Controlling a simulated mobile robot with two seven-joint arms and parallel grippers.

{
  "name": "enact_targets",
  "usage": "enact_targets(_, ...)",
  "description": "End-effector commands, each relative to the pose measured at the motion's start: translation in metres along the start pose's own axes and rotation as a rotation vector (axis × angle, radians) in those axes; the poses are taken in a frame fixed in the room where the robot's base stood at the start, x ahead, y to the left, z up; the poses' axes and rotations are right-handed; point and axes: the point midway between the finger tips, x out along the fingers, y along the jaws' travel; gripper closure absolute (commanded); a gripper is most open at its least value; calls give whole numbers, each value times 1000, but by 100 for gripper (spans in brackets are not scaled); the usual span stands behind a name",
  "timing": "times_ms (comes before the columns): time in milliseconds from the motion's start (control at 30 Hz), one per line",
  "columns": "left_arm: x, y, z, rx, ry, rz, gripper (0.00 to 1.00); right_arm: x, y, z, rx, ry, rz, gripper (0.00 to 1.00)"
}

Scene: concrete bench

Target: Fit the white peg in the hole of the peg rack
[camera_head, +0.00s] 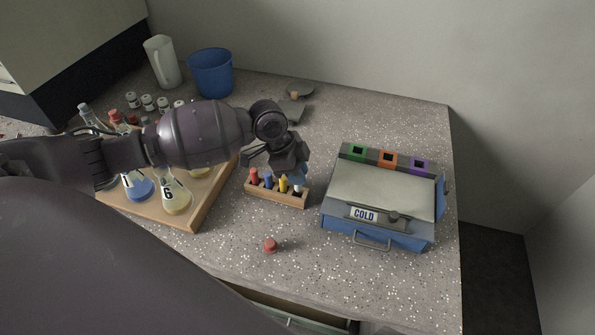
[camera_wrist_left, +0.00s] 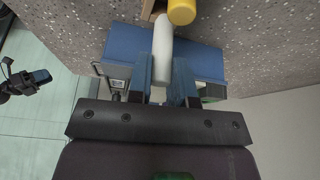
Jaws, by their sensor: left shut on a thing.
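The peg rack (camera_head: 262,194) is a small wooden block on the bench, with red, blue and yellow pegs standing in it. The white peg (camera_head: 298,188) is at its right end, below my left gripper (camera_head: 297,177). In the left wrist view the white peg (camera_wrist_left: 163,48) lies between the blue fingers of my left gripper (camera_wrist_left: 161,82), which is shut on it. Its far end is beside the yellow peg (camera_wrist_left: 181,12) at the rack. Whether its tip is inside the hole is hidden. My right gripper (camera_wrist_left: 40,77) appears small at the left, away from the rack.
A blue-and-grey box marked COLD (camera_head: 382,192) stands close right of the rack. A wooden tray (camera_head: 205,211) with flasks is at the left. A red cap-like piece (camera_head: 270,245) lies in front. A blue bucket (camera_head: 211,73) and white jug (camera_head: 161,61) stand behind.

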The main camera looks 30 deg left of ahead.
Motion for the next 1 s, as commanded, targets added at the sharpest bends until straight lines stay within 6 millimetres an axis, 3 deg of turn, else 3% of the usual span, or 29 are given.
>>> enact_targets(1000,8,0,3,-1,-1,1,100,0,-3,-1,14,3,1,66)
